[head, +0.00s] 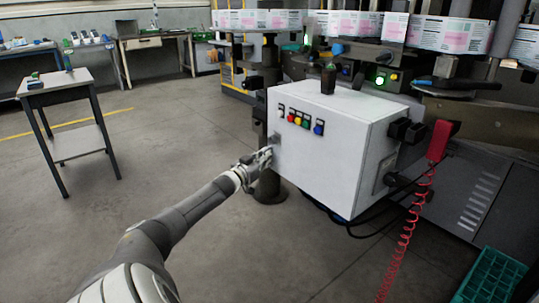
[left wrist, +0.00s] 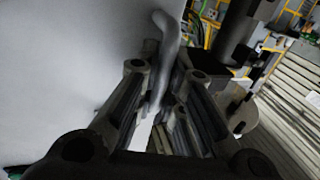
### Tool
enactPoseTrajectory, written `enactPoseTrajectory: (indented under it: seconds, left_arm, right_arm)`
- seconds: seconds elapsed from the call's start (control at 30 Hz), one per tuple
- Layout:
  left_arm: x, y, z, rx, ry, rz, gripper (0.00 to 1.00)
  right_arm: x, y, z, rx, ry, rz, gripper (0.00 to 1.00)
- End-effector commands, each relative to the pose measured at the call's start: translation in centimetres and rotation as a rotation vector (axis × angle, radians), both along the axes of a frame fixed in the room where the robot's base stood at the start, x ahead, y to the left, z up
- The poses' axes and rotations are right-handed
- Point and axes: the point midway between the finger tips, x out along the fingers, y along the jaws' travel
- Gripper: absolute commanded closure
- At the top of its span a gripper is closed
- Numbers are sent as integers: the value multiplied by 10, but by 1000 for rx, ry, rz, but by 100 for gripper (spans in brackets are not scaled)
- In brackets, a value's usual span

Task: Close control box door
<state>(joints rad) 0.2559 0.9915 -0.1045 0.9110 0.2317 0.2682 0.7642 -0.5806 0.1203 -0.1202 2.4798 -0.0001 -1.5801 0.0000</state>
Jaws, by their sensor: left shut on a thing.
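The white control box (head: 372,150) stands at centre right in the head view. Its door (head: 308,165) is the face with several coloured buttons and appears flush with the box; I cannot tell whether a small gap is left. The door's pale surface fills the left of the left wrist view (left wrist: 70,60). My left gripper (head: 266,156) is at the door's left edge, shut on the grey door handle (left wrist: 165,55), which runs between the fingers (left wrist: 150,110). The gripper hides part of the handle in the head view. My right gripper is not in view.
A red handset (head: 439,140) with a coiled red cord hangs right of the box. A dark bottle-like object (head: 328,78) stands on top of the box. A small table (head: 62,88) is at far left. The floor (head: 180,140) between is clear.

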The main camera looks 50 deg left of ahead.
Motion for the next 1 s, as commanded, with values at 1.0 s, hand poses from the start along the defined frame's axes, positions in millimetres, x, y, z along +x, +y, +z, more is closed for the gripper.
enactPoseTrajectory:
  seconds: [1.0]
  left_arm:
    - [-4,-2,1,-1,-3,0,81]
  right_arm:
    - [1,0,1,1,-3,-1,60]
